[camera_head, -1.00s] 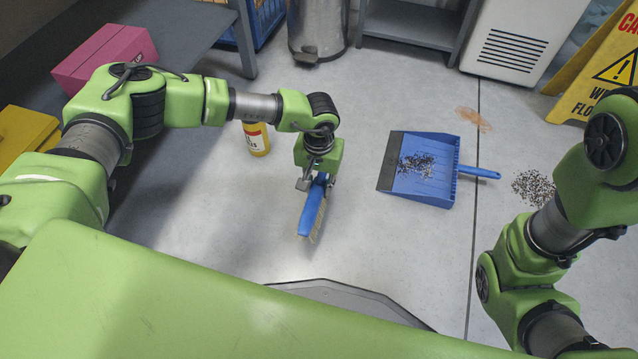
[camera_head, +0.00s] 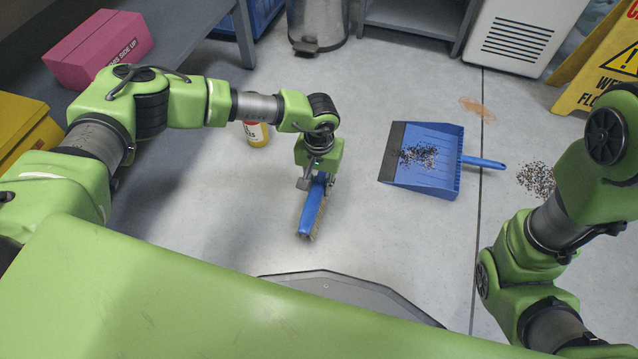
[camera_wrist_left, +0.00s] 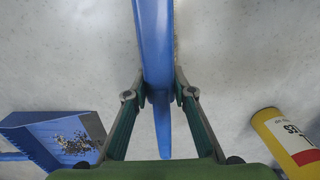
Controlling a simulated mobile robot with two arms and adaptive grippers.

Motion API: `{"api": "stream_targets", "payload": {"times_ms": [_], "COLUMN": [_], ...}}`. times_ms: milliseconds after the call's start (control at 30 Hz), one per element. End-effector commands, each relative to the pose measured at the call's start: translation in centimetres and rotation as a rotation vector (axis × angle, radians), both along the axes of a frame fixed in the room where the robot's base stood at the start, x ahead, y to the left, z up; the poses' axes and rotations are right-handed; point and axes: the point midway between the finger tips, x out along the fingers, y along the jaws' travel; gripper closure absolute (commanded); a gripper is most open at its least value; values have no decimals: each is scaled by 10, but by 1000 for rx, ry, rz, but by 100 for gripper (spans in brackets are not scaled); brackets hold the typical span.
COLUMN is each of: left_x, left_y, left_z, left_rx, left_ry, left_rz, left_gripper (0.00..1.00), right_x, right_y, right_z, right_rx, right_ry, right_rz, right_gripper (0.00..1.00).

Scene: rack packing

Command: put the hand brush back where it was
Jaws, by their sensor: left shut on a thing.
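The hand brush (camera_head: 313,209) has a blue back and handle and pale bristles. My left gripper (camera_head: 318,181) is shut on it and holds it over the floor, left of the dustpan; I cannot tell whether the bristles touch the floor. In the left wrist view the brush (camera_wrist_left: 154,45) runs between the two fingers of the left gripper (camera_wrist_left: 158,95). The blue dustpan (camera_head: 430,178) lies on the floor with dark specks in it. My right arm shows at the right, but its gripper is out of the picture.
A yellow bottle (camera_head: 257,134) lies or stands behind my left arm. Dark specks (camera_head: 536,179) lie on the floor at the right, near a yellow wet-floor sign (camera_head: 603,62). A metal bin (camera_head: 317,22) stands at the back. Floor between brush and dustpan is clear.

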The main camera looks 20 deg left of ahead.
Motion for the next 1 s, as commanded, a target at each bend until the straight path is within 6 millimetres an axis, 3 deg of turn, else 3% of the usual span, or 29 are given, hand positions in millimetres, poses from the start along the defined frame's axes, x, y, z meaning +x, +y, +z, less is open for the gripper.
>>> {"api": "stream_targets", "payload": {"times_ms": [567,600,633,1000], "left_x": [0,0,0,0], "left_y": [0,0,0,0], "left_z": [-12,-11,-11,-10], "left_rx": [-1,-1,-1,0], "left_ry": [-1,-1,-1,0], "left_rz": [0,0,0,0], "left_gripper": [100,66,58,57], "right_x": [1,1,1,2], "right_y": [0,0,0,0], "right_z": [-9,-8,-8,-8], "right_rx": [0,0,0,1], "right_ry": [2,2,2,7], "right_rz": [-1,-1,0,0], "right_gripper": [66,66,66,66]}}
